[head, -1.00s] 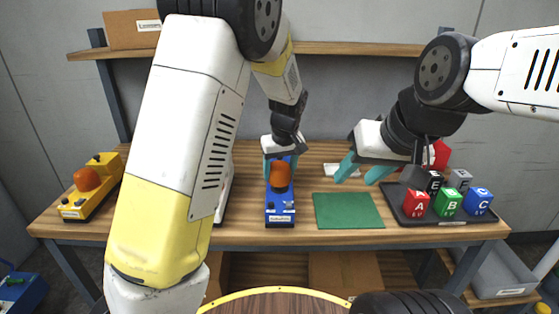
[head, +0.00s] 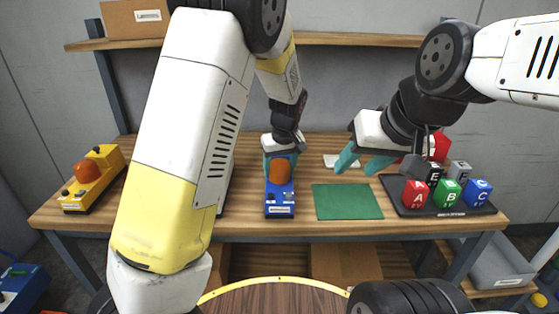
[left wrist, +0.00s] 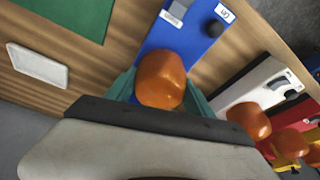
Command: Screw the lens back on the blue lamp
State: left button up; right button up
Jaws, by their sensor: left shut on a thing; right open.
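The blue lamp (head: 280,202) lies on the wooden table, left of the green mat. The orange lens (head: 279,171) sits at its far end, and I cannot tell whether it is screwed down. My left gripper (head: 280,163) is shut on the lens from above. In the left wrist view the orange lens (left wrist: 161,80) is between the teal fingers, over the blue lamp body (left wrist: 188,35); its lower edge and seat are hidden. My right gripper (head: 366,162) is open and empty above the table, to the right.
A yellow lamp (head: 93,180) with an orange lens stands at the left. A white lamp (left wrist: 262,85) is mostly hidden by my left arm in the head view. A green mat (head: 347,202) is clear. A dark tray (head: 437,210) with lettered cubes stands at right.

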pick_arm(q)
jog(key=shift+f, duration=0.15)
jog(key=m, duration=0.2)
jog(key=shift+a+m+h, duration=0.15)
jog(key=shift+m+h, duration=0.25)
jog(key=shift+m, duration=0.6)
jog(key=m+h, duration=0.1)
jog(key=m, duration=0.2)
jog(key=shift+w, duration=0.1)
jog(key=shift+d+m, duration=0.2)
jog(key=shift+m, duration=0.3)
